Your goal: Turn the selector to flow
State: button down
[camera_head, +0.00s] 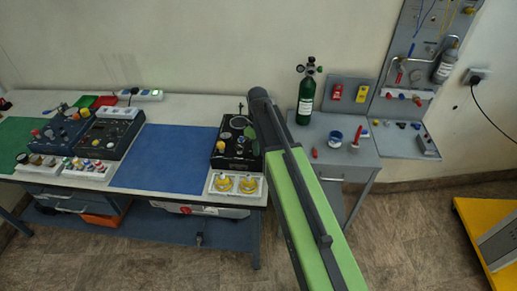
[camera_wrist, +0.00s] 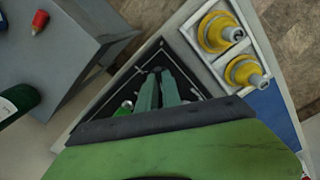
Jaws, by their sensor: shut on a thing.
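The oxygen trainer is a black panel (camera_head: 231,154) on the bench in the head view, just left of my arm. It fills the middle of the wrist view, tilted (camera_wrist: 188,62). My gripper (camera_wrist: 158,73) is down at this panel, its two green fingers closing together at the tips. The selector is mostly hidden between and under the fingertips; its pointer direction cannot be told. A small bright green part (camera_wrist: 126,106) shows on the panel left of the fingers. In the head view my arm covers the panel's right edge.
A white tray with two yellow fittings (camera_head: 223,184) sits in front of the panel. A blue mat (camera_head: 157,157) lies to its left. A grey side cabinet (camera_head: 331,160) stands to the right with a green cylinder (camera_head: 306,98) on it.

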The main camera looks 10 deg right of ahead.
jog(key=shift+d, duration=0.2)
jog(key=shift+a, duration=0.15)
jog(key=shift+m, duration=0.3)
jog(key=m, duration=0.5)
jog(key=shift+m, duration=0.4)
jog(key=m, duration=0.5)
jog(key=shift+m, duration=0.3)
